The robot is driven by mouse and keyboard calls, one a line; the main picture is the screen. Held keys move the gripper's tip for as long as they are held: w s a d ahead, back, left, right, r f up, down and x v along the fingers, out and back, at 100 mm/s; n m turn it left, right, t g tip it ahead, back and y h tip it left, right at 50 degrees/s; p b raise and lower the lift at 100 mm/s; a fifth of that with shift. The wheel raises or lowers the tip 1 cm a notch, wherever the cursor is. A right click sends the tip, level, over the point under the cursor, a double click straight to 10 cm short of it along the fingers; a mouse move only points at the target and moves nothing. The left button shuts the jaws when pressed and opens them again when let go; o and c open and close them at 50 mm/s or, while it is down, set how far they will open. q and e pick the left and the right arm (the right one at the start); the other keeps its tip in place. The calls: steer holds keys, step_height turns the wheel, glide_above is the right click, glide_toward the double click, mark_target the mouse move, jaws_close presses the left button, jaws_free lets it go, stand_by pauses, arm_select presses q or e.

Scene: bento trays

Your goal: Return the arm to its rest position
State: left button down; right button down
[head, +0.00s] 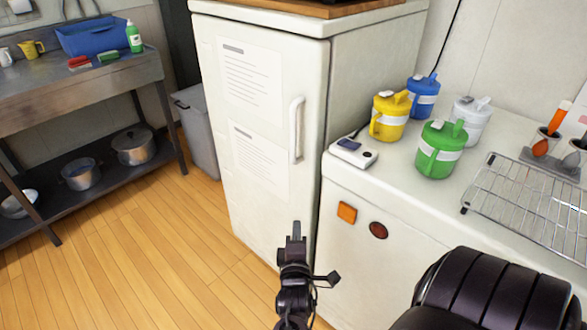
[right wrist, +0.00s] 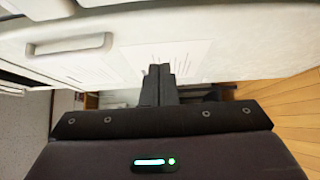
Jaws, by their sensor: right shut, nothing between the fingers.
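My right gripper (head: 296,232) is low in the middle of the head view, in front of the white fridge (head: 262,180). Its two fingers are together with nothing between them. The right wrist view also shows the closed fingers (right wrist: 160,72), with the fridge door and its handle (right wrist: 70,45) beyond them. A dark padded part of my own arm fills the lower right of the head view. My left gripper is not in view.
A white counter (head: 400,187) on the right holds yellow (head: 389,117), green (head: 438,150), blue and white jugs, a small white device (head: 354,152) and a wire rack (head: 530,195). A steel sink table (head: 80,80) and a grey bin (head: 197,125) stand left. The wooden floor between is clear.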

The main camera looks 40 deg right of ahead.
steer(key=shift+s+a+f, duration=0.1)
steer(key=shift+s+a, duration=0.05)
